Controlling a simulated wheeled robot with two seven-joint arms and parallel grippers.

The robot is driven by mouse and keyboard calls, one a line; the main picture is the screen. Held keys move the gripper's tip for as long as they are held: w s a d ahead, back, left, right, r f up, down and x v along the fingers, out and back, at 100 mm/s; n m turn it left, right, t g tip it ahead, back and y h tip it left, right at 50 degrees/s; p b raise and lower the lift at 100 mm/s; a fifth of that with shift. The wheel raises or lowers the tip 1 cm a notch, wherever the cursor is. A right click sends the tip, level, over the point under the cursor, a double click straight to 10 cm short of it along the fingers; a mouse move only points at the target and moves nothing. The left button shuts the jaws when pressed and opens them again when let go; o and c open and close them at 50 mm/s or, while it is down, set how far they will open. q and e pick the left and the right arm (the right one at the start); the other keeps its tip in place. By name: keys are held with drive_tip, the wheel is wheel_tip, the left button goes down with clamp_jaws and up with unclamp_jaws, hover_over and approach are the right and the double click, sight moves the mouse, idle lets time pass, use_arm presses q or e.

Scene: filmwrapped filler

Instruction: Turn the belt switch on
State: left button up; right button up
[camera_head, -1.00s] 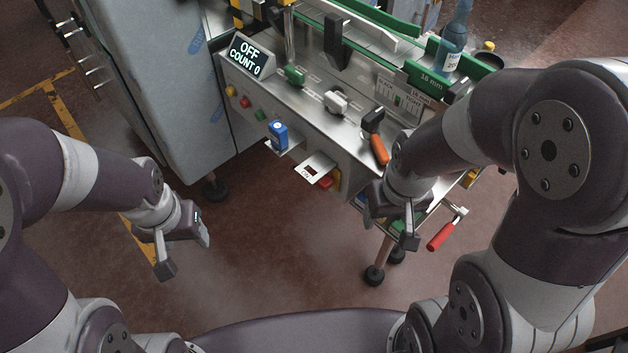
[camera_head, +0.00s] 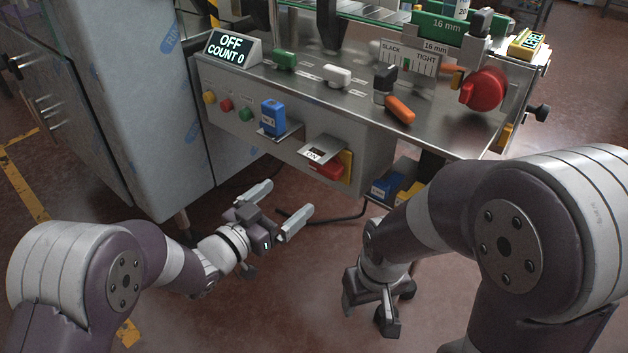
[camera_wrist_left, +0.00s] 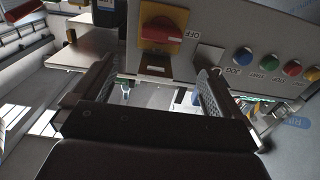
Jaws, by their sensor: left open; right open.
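A red rotary switch (camera_head: 326,169) on a yellow plate sits on the machine's front panel, below a small metal bracket marked ON. In the left wrist view the red knob (camera_wrist_left: 160,30) appears large, with an OFF label beside it. The display (camera_head: 232,47) reads OFF, COUNT 0. My left gripper (camera_head: 284,205) is open and empty, below and left of the switch, its fingers pointing toward the panel. In the wrist view the open fingers (camera_wrist_left: 157,75) lie on either side below the knob, apart from it. My right gripper (camera_head: 368,310) is open and empty, low in front of the machine.
Yellow, red and green buttons (camera_head: 227,104) and a blue box (camera_head: 272,118) on a ledge lie left of the switch. An orange-handled lever (camera_head: 399,110) and large red knob (camera_head: 483,90) are above right. A shelf with a blue box (camera_head: 386,188) is below right.

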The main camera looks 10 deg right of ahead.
sight(321, 170)
use_arm(q)
drive_tip(key=b+x, duration=0.2)
drive_tip(key=x, duration=0.9)
drive_tip(key=shift+f, duration=0.15)
drive_tip(key=shift+w+d, duration=0.45)
drive_tip(key=shift+d, duration=0.05)
drive_tip(key=c, duration=0.9)
